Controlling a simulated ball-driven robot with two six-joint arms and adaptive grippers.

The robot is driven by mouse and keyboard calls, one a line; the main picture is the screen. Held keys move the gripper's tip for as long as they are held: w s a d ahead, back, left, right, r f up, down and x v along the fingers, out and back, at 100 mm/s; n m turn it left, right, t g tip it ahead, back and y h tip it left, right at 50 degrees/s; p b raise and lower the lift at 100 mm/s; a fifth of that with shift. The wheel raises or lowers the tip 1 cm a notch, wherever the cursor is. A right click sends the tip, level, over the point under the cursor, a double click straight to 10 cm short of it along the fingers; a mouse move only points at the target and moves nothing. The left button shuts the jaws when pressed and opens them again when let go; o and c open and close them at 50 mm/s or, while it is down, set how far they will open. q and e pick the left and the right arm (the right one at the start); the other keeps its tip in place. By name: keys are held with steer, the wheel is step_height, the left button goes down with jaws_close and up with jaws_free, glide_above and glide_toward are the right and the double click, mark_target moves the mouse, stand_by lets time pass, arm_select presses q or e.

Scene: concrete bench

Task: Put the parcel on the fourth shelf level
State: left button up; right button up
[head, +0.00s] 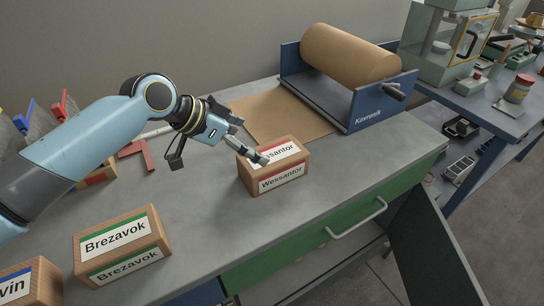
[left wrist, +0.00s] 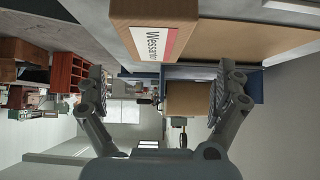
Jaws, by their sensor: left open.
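My right gripper is not in view. No shelf level can be clearly identified.
A Brezavok box (head: 122,250) and a partly cut-off box (head: 30,285) stand at the front left. A paper roll (head: 345,55) sits in a blue holder (head: 365,105) at the back. A side table (head: 480,115) holds several items at right. The bench right of the parcel is clear.

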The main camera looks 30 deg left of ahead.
mark_target(272, 154)
arm_select(q)
steer(key=x, duration=0.3)
steer(key=shift+d, duration=0.25)
steer(key=shift+w+d+f, duration=0.1)
steer(key=shift+w+f, duration=0.15)
steer(key=shift+f, duration=0.05)
steer(key=x, duration=0.3)
steer(key=shift+w+d+f, duration=0.1)
steer(key=shift+d+f, duration=0.2)
steer(key=shift+d, duration=0.05)
steer(key=shift+w+f, duration=0.2)
steer(key=shift+f, duration=0.05)
steer(key=shift+c, duration=0.3)
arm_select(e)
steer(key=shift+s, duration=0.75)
arm_select(q)
steer(key=c, duration=1.4)
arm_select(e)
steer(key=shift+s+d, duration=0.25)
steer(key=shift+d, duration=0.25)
